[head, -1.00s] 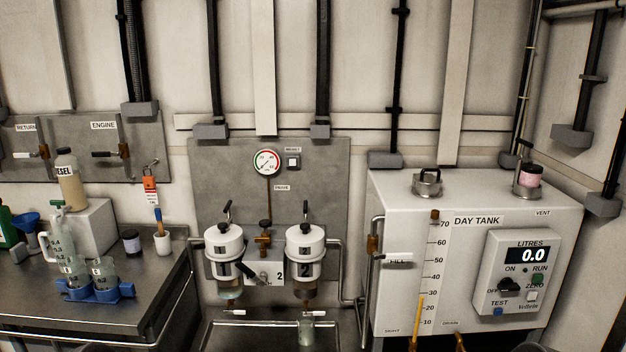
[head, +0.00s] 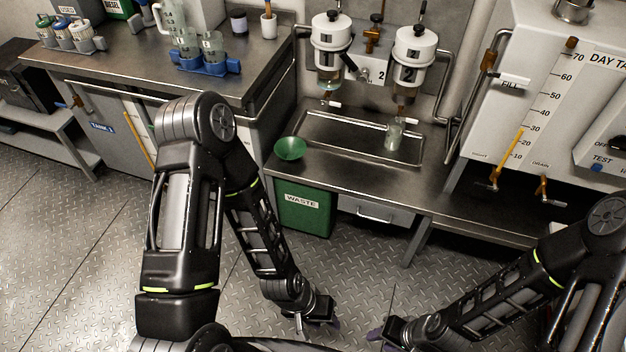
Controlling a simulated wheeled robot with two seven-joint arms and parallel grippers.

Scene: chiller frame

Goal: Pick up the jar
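A small clear glass jar (head: 394,137) stands in the shallow metal drip tray (head: 345,143), below the white filter unit marked 2 (head: 414,55). My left gripper (head: 318,322) hangs low over the floor, in front of the bench and well away from the jar. My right gripper (head: 380,337) is low at the bottom of the view, to the right of the left one. Neither gripper touches the jar. Their fingers are small and partly hidden, so I cannot tell how far they are open.
A green funnel (head: 290,149) sits on the bench left of the tray. A green waste bin (head: 304,207) stands below. The day tank (head: 540,90) is at the right. A blue rack (head: 204,63) holds beakers on the left bench. Open floor lies before the bench.

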